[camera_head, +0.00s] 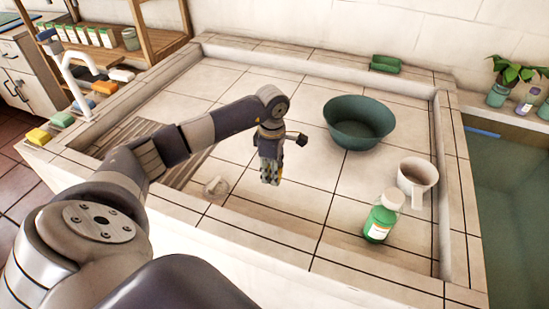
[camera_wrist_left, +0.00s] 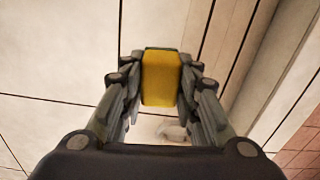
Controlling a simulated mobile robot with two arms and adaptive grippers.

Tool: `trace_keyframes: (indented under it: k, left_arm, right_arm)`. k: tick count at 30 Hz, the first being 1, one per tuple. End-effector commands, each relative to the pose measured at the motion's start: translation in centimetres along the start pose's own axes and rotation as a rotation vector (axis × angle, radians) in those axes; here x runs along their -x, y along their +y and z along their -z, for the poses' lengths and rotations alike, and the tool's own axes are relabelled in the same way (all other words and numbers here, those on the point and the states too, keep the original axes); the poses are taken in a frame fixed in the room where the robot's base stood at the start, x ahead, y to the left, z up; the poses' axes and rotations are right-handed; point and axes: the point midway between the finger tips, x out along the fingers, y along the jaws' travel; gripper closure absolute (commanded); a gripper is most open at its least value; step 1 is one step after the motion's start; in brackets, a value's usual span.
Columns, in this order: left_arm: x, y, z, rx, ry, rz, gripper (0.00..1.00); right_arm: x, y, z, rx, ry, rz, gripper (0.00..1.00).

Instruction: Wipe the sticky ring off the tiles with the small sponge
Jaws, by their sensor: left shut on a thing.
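My left gripper (camera_head: 270,181) is shut on a small yellow sponge, low over the tiles (camera_head: 290,215) in the middle of the basin. In the left wrist view the yellow sponge (camera_wrist_left: 160,78) sits between both fingers of the left gripper (camera_wrist_left: 160,85). In the head view only a sliver of the sponge shows, and I cannot tell whether it touches the tiles. I cannot make out a sticky ring on the tiles in either view; the arm hides part of the surface. My right gripper is not in view.
A green bowl (camera_head: 345,130), a pale mug (camera_head: 415,178) and a green-labelled bottle (camera_head: 380,222) stand right of the gripper. A green block (camera_head: 386,63) is on the back rim. Tiles in front are clear.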

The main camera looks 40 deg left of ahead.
Motion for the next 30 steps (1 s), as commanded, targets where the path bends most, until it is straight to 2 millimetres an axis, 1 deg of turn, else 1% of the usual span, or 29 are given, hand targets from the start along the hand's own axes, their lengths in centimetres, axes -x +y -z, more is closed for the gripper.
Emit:
trace_keyframes:
  k: [1,3,9,30]
  left_arm:
    - [0.8,0.1,0.2,0.002,0.001,-0.002,0.93]
    - [1.5,0.1,0.4,0.004,0.001,-0.002,0.93]
    - [2.5,0.1,0.6,0.007,0.0,0.0,0.93]
    - [2.5,0.0,0.5,0.008,0.0,0.0,0.93]
  right_arm:
    - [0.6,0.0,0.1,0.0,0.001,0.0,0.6]
    - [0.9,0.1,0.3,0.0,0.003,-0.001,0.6]
    - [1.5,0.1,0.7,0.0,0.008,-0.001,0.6]
    - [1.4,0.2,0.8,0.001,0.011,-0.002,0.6]
